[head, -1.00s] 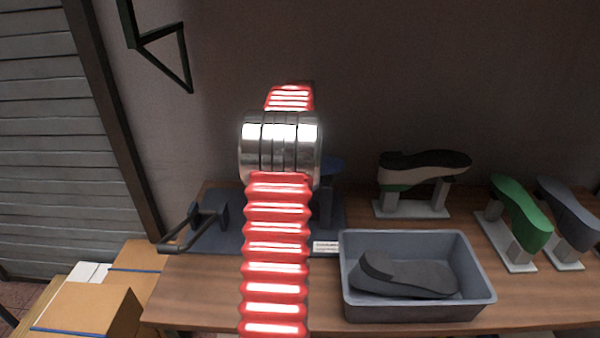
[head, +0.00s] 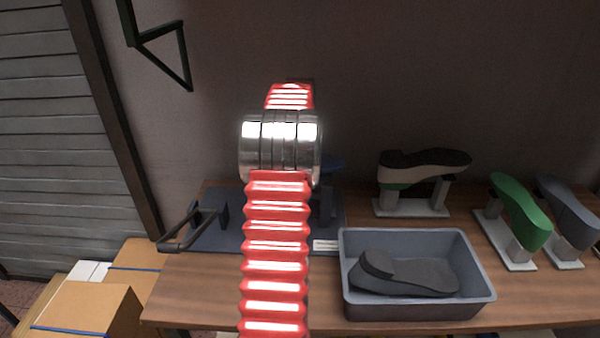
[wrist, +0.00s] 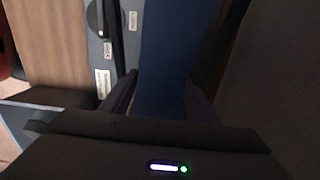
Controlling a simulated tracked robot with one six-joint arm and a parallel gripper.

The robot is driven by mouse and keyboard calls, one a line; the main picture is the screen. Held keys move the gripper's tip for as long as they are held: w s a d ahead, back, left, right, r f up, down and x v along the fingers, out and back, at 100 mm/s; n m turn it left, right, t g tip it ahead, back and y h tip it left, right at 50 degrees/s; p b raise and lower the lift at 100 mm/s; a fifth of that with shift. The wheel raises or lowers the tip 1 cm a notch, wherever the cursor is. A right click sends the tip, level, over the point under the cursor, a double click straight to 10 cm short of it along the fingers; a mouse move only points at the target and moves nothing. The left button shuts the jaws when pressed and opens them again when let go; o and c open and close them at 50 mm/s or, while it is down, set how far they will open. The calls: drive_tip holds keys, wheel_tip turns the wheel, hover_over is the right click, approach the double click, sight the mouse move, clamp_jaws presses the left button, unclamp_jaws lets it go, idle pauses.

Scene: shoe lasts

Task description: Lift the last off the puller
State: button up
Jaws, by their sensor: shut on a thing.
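The blue last (wrist: 168,45) fills the middle of the wrist view. My gripper (wrist: 162,95) is shut on it, with a dark finger on either side. My arm hides the gripper in the head view, and I cannot tell whether the last touches the post.
A grey bin (head: 415,305) holding a dark last (head: 410,275) stands right of the puller. Behind and right are a black-and-cream last (head: 424,165), a green last (head: 520,210) and a grey last (head: 570,210) on stands. Cardboard boxes (head: 85,315) sit at the lower left.

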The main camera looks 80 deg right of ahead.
wheel_tip(320, 180, up, 10)
drive_tip(key=shift+r, duration=0.1)
idle(0.4)
drive_tip(key=shift+s, duration=0.1)
idle(0.5)
